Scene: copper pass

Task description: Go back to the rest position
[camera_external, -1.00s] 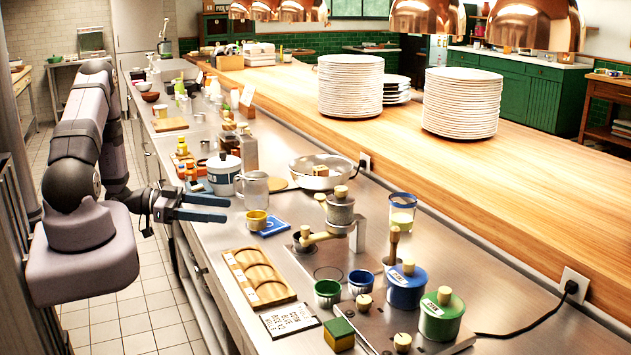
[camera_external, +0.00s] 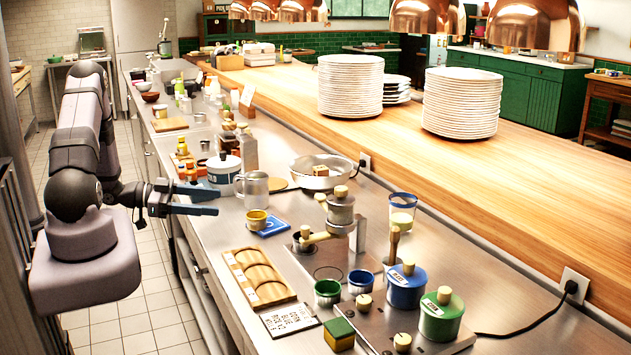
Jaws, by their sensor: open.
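My gripper (camera_external: 218,201) is open and empty, its two dark blue fingers pointing right over the near edge of the steel counter (camera_external: 215,232). The fingers are apart from each other with nothing between them. In the picture they lie left of the metal mug (camera_external: 256,190) and just above and left of the yellow cup (camera_external: 257,220), which sits on a blue mat (camera_external: 273,228). The far finger overlaps the blue-and-white pot (camera_external: 224,178) in the picture; I cannot tell the exact gap.
A wooden tray with round slots (camera_external: 258,278) lies in front. A grinder-like device (camera_external: 340,211), a steel pan (camera_external: 322,178), a blue canister (camera_external: 405,290) and a green canister (camera_external: 441,317) stand to the right. The tiled floor (camera_external: 140,325) beside the counter is clear.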

